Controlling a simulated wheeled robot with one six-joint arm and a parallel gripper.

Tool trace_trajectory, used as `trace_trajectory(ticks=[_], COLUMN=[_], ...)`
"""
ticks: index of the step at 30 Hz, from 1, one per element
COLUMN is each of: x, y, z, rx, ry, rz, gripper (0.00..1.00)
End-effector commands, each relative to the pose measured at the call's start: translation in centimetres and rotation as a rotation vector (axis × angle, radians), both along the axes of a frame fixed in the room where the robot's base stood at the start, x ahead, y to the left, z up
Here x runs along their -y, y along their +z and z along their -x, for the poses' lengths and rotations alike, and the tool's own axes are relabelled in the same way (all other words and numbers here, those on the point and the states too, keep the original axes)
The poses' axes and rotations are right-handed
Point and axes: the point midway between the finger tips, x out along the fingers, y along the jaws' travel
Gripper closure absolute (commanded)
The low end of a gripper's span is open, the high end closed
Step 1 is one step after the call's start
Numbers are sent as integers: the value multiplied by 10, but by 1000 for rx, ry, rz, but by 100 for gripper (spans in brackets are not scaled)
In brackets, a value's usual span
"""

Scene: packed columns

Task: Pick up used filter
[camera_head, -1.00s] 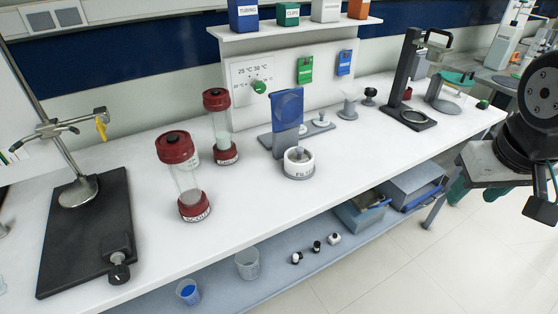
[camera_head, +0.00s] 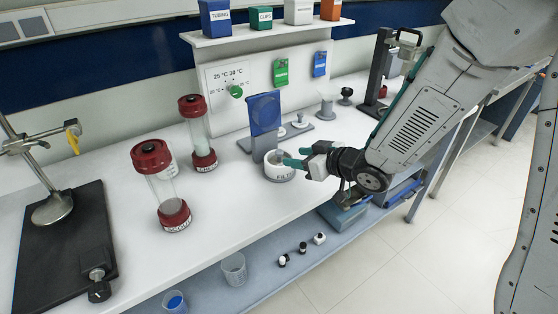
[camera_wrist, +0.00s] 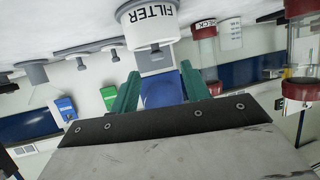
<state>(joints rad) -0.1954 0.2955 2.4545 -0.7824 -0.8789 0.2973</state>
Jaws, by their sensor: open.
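A white cup labelled FILTER (camera_head: 280,174) stands on the bench in front of an upright blue panel. It also shows upside down at the top of the wrist view (camera_wrist: 150,26). A small grey piece sticks out of the cup's mouth (camera_wrist: 156,52); I take it for the used filter, but its full shape is hidden in the cup. My gripper (camera_head: 298,157) has teal fingers, open and empty, just right of the cup's rim. In the wrist view the gripper (camera_wrist: 160,70) has its fingers apart, with the grey piece near the gap between their tips.
The blue panel (camera_head: 265,112) rises close behind the cup. Two red-capped clear columns (camera_head: 160,185) (camera_head: 198,132) stand to the left. Grey pieces and a dark stand (camera_head: 379,65) are farther right. A shelf with boxes (camera_head: 262,30) is behind. Bench space in front of the cup is clear.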

Motion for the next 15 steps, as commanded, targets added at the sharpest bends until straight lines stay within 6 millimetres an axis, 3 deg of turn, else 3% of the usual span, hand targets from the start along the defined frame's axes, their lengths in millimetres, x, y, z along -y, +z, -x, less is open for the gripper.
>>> trace_trajectory(ticks=[15], x=[-40], y=[-20], z=[-43], rx=[-1], ry=[-3], rz=[3], gripper=[53])
